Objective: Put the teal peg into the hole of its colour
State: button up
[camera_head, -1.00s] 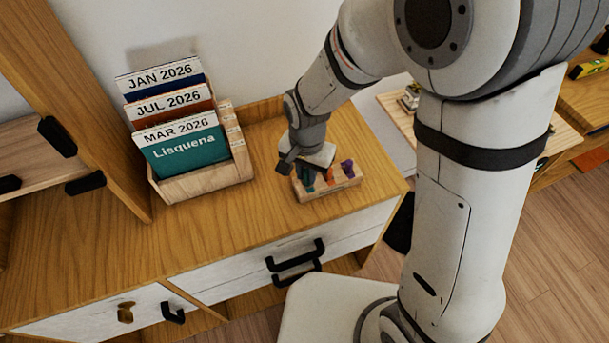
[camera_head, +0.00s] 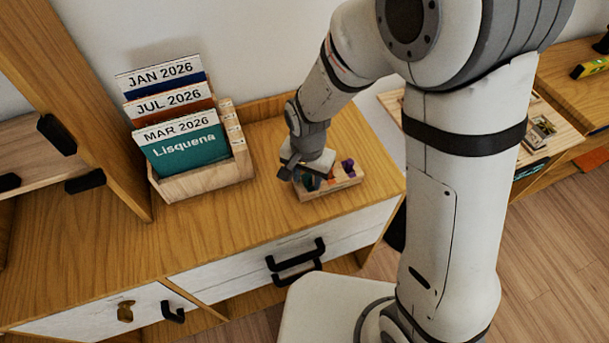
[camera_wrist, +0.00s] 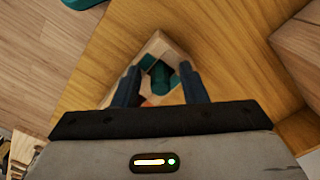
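A small wooden peg block (camera_head: 345,185) sits on the cabinet top near its right end. It also shows in the wrist view (camera_wrist: 158,43), with teal and orange patches on it. The teal peg (camera_head: 311,183) is at the block's left part, and it seems to show in the wrist view (camera_wrist: 160,76). My gripper (camera_head: 300,178) is low over the left end of the block. In the wrist view its two fingers (camera_wrist: 160,72) are apart, with teal between them; I see no contact. The hole of the teal colour cannot be made out clearly.
A wooden file holder (camera_head: 205,183) with calendar cards stands to the left. The cabinet top (camera_head: 110,245) in front of it is clear.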

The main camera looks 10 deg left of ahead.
aim_at(307, 177)
jog(key=shift+r, duration=0.1)
notch_tip(307, 177, up, 12)
jog(key=s+d+r+n+t, duration=0.1)
jog(key=s+d+r, duration=0.1)
jog(key=d, duration=0.5)
jog(key=s+d+r+t, duration=0.1)
jog(key=s+d+r, duration=0.1)
jog(key=d, duration=0.6)
jog(key=s+d+r+n, duration=0.1)
jog(key=s+d+r, duration=0.2)
jog(key=d, duration=0.4)
jog(key=shift+d+r+n+t, duration=0.2)
jog(key=shift+d+n+t, duration=0.1)
jog(key=shift+d+t, duration=0.1)
jog(key=shift+s, duration=0.1)
